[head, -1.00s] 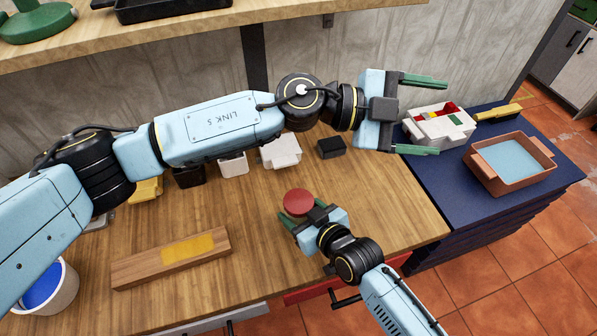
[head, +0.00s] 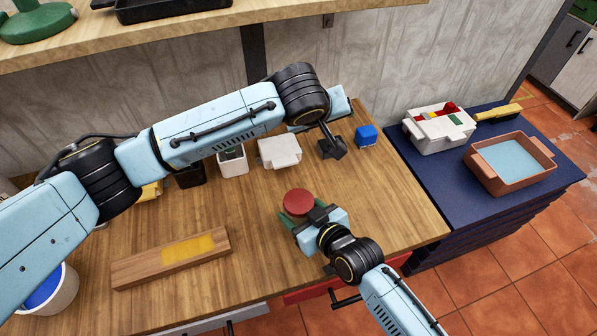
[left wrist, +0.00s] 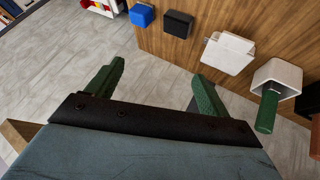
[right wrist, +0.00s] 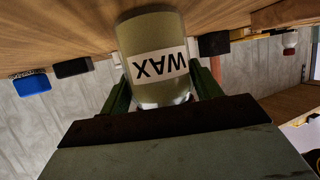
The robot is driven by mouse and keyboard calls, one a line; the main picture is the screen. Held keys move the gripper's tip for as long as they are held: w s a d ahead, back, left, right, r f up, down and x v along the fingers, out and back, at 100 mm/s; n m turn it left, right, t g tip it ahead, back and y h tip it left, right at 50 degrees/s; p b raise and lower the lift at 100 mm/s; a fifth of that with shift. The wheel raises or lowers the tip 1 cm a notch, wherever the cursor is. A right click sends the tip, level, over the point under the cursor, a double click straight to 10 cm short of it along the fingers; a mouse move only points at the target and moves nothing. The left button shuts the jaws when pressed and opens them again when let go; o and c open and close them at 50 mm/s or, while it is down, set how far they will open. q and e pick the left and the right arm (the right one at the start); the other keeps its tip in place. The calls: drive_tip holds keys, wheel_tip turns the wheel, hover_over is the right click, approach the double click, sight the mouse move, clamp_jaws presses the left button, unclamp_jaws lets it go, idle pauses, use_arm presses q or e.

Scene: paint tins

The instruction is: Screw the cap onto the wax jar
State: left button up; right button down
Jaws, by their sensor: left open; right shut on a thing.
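The wax jar (right wrist: 155,60) is olive with a white label reading WAX, upside down in the right wrist view. In the head view its round red top (head: 298,202) faces up; I cannot tell whether this is the cap or the contents. My right gripper (right wrist: 163,90) is shut around the jar, which stands on the wooden counter. My left gripper (left wrist: 158,70) is open and empty, at the back of the counter near the wall; its fingers are mostly hidden in the head view. I see no separate loose cap that I can identify.
Along the counter's back stand a blue block (head: 366,136), a black block (left wrist: 178,24), a white container (head: 280,151) and a white cup (head: 233,163) with a green handle in it. A wooden board (head: 140,268) lies front left. The counter right of the jar is clear.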

sight(298, 200)
use_arm(q)
drive_tip(key=s+a+f+g+y, duration=0.1)
drive_tip(key=s+g, duration=0.1)
drive_tip(key=s, duration=0.1)
drive_tip(key=s+a+f+n+g+y, duration=0.1)
drive_tip(key=s+a+g, duration=0.1)
drive_tip(key=s, duration=0.2)
drive_tip(key=s+a+f+g+y, duration=0.1)
drive_tip(key=s+a+f+g, duration=0.1)
drive_tip(key=s, duration=0.1)
drive_tip(key=shift+s+f+g, duration=0.1)
drive_tip(key=shift+s+g, duration=0.05)
drive_tip(key=shift+g, duration=0.25)
drive_tip(key=shift+s+a+g+y, duration=0.25)
drive_tip(key=shift+s+g+y, duration=0.05)
drive_tip(key=shift+s, duration=0.2)
drive_tip(key=shift+f, duration=4)
drive_tip(key=shift+c, duration=0.3)
drive_tip(key=c, duration=0.9)
drive_tip(key=m, duration=0.6)
drive_tip(key=shift+c, duration=0.2)
drive_tip(key=shift+a, duration=0.1)
